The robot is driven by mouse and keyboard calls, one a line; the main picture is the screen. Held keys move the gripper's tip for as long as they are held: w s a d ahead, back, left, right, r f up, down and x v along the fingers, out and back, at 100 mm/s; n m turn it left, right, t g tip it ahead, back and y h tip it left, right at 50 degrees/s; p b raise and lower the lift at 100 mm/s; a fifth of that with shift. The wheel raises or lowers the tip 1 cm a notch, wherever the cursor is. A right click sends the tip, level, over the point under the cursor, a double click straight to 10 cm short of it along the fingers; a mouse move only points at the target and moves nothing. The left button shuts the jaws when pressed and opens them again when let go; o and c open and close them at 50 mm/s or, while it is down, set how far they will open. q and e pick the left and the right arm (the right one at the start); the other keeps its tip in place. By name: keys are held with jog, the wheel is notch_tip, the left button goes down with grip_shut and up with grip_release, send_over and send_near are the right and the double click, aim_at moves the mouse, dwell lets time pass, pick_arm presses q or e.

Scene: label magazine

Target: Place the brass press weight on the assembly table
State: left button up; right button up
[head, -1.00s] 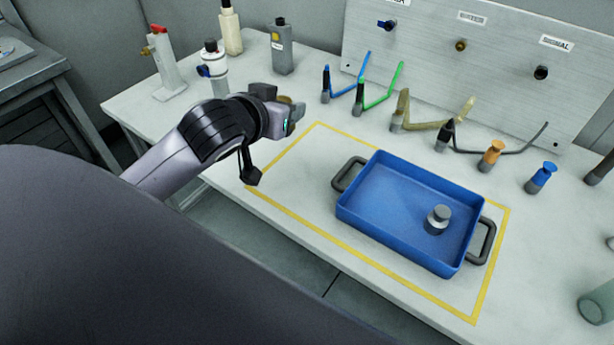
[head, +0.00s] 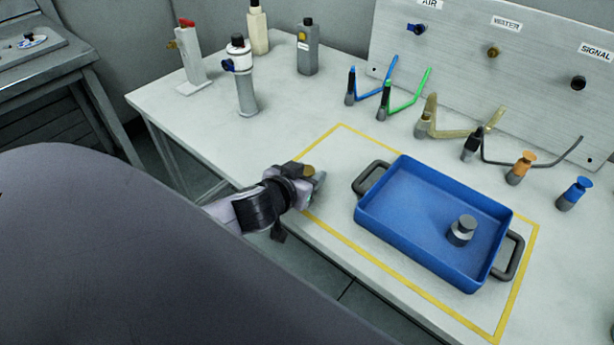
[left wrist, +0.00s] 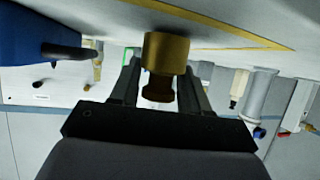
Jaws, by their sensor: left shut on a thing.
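The brass press weight (left wrist: 166,52) is a short gold cylinder with a narrower, darker knob. My left gripper (left wrist: 158,88) is shut on it, one finger on each side of the knob in the left wrist view. In the head view the left gripper (head: 313,182) is low by the left side of the yellow outline, left of the blue tray, and a little of the brass weight (head: 308,171) shows. The assembly table (head: 205,125) is pale grey. I cannot tell whether the weight touches it. My right gripper is not in view.
A blue tray (head: 400,225) with dark handles holds a grey metal cylinder (head: 461,230) inside the yellow outline (head: 345,240). Coloured hoses and fittings line the panel (head: 540,75). Bottles (head: 307,50) and a white-topped tool (head: 242,80) stand at the back left. The table between is clear.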

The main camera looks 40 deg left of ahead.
pick_arm(q)
jog(key=shift+f, duration=0.25)
jog(key=o, duration=1.3)
jog(key=shift+f, duration=0.1)
jog(key=shift+o, duration=0.2)
jog(key=shift+r, duration=0.2)
jog(key=v, duration=1.2)
jog(key=shift+f, duration=0.1)
